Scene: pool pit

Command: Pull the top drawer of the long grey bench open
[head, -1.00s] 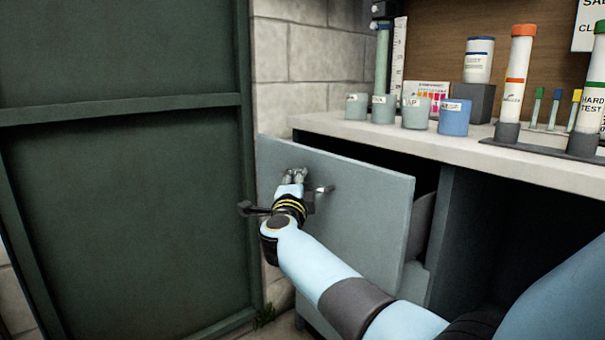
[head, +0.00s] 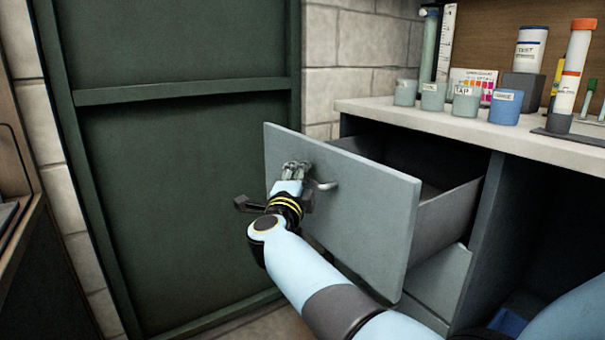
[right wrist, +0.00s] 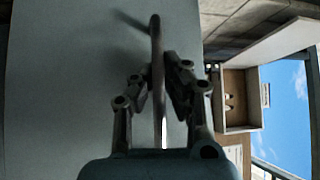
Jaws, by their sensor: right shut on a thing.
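The top drawer (head: 385,215) of the long grey bench (head: 490,136) stands well out from the bench, with its inside and side wall showing in the head view. Its bar handle (head: 326,185) is on the grey front. My right gripper (head: 296,170) is shut on the handle. In the right wrist view the handle (right wrist: 157,75) runs between the two fingers of the gripper (right wrist: 157,85). A lower drawer (head: 438,283) beneath it is partly hidden by the top drawer's front. My left gripper is not in view.
A dark green panelled door or locker (head: 190,180) stands left of the open drawer. Several small cups, including a blue one (head: 505,106), and test tubes stand on the bench top. Dark open space lies under the bench at right.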

